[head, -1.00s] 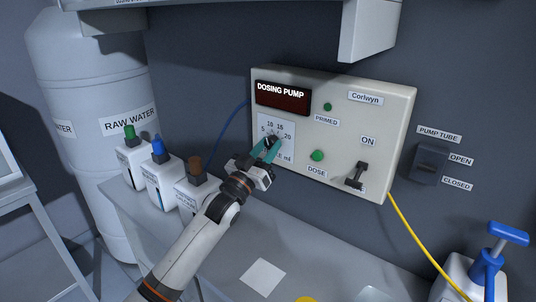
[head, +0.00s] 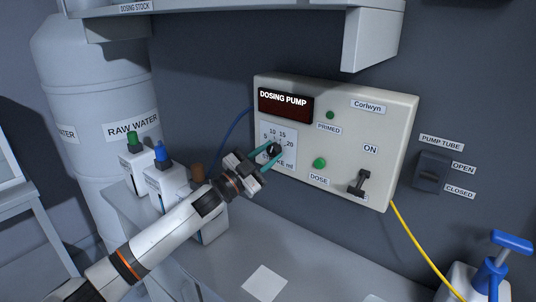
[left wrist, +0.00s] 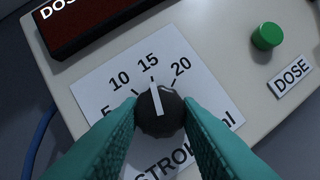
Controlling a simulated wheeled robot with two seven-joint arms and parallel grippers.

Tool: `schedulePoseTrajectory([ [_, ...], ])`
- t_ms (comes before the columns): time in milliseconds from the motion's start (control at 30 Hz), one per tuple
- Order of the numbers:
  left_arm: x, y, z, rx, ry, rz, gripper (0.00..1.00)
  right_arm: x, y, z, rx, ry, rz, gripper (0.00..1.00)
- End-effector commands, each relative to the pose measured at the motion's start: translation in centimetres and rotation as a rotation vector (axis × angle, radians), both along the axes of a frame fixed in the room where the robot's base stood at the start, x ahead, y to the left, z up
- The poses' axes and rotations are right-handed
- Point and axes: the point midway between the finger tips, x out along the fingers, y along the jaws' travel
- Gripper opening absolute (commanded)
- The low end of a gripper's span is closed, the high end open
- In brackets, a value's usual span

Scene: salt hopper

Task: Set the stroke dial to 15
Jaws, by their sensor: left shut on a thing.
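The stroke dial is a black ribbed knob (left wrist: 160,112) with a white pointer line, on a white scale card (left wrist: 92,88) marked 5, 10, 15 and 20. In the left wrist view the pointer lines up with the tick below 15. The knob also shows in the head view (head: 274,149), on the front of the dosing pump panel (head: 345,135). My left gripper (left wrist: 160,110) has its teal fingers on both sides of the knob and is shut on it. The fingers hide the lower part of the card. My right gripper is not in view.
A green DOSE button (head: 320,163) and a black switch (head: 359,182) sit right of the dial. Bottles (head: 165,185) stand on the bench at left, near my forearm. A shelf (head: 230,8) overhangs above. A yellow cable (head: 420,240) runs down at right.

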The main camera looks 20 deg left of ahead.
Motion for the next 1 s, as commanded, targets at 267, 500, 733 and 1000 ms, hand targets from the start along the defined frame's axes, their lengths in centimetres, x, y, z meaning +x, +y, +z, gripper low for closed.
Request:
schedulePoseTrajectory([
  [267, 0.03, 0.07, -0.02, 0.019, -0.006, 0.002, 0.08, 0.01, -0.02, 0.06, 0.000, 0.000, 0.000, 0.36],
  [500, 0.03, 0.06, -0.01, 0.018, -0.006, 0.002, 0.08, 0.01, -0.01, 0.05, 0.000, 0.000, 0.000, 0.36],
  [733, 0.02, 0.03, 0.00, 0.018, -0.006, 0.002, 0.53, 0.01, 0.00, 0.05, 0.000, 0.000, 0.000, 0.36],
  [1000, -0.33, 0.27, -0.26, 0.018, -0.006, 0.001, 0.53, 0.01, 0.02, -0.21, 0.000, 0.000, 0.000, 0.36],
])
